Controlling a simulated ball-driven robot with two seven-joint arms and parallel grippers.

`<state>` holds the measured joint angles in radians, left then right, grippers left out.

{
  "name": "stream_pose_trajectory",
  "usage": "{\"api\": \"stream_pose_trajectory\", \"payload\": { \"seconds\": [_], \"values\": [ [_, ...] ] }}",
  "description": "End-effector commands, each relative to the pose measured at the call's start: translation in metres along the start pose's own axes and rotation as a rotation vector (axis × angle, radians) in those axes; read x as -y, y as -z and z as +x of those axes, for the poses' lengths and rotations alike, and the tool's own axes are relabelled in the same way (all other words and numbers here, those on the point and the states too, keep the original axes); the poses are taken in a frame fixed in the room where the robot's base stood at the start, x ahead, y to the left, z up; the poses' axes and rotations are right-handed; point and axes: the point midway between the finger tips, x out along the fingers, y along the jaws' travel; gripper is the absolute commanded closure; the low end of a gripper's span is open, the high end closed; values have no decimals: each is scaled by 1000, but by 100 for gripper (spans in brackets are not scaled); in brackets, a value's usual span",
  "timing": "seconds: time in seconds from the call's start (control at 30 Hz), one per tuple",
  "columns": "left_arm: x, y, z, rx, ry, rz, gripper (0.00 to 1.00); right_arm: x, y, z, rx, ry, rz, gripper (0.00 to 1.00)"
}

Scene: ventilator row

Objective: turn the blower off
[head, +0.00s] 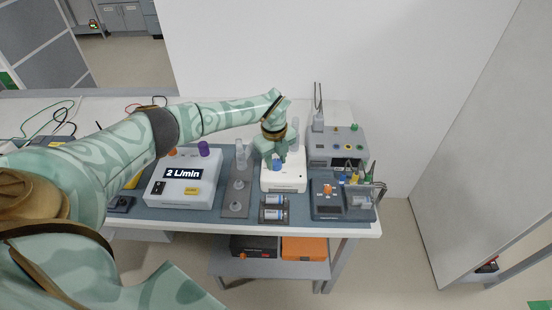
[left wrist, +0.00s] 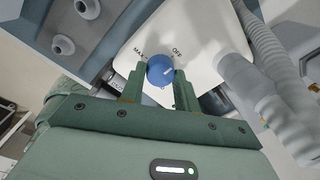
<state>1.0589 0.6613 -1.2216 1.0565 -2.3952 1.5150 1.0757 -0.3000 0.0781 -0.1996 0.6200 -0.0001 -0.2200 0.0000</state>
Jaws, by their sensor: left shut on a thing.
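The blower is a white box (head: 288,181) on the grey mat, right of centre in the head view; its white top also shows in the left wrist view (left wrist: 205,62). Its blue knob (left wrist: 160,70) sits between the printed words MAX, at left, and OFF, at right. A small pale mark shows on the knob's right part; I cannot tell its exact setting. My left gripper (left wrist: 159,82) is shut on the knob, one finger on each side. In the head view, my left gripper (head: 277,153) reaches down over the blower and hides part of it. My right gripper is not in view.
A white box reading 2 L/min (head: 182,185) stands left of the blower. A grey unit with coloured knobs (head: 335,146) and a dark unit with an orange knob (head: 328,205) stand at right. Two small cylinders (head: 273,199) lie in front. A ribbed hose (left wrist: 265,50) runs close to the gripper.

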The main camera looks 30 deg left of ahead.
Motion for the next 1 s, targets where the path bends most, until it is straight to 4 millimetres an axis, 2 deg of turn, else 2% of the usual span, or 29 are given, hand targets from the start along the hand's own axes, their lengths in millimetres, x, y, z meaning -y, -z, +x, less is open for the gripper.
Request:
{"api": "stream_pose_trajectory", "payload": {
  "seconds": [0.03, 0.1, 0.37, 0.47, 0.57, 0.8, 1.0],
  "values": [
    [1, -1, -1, 2, 3, -2, 63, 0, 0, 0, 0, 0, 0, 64],
    [1, -1, -1, 2, 2, -1, 47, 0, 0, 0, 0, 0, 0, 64],
    [0, 0, -1, 1, 1, 0, 47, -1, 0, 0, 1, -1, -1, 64],
    [1, -1, -8, 1, 2, 0, 47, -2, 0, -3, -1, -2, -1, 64],
    [1, -1, -24, 3, 5, 1, 47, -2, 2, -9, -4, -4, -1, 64],
    [1, -1, -90, 4, 7, 2, 47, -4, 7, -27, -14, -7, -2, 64],
    [1, -1, -136, 2, 4, -1, 47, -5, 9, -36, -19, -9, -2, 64]
  ]
}}
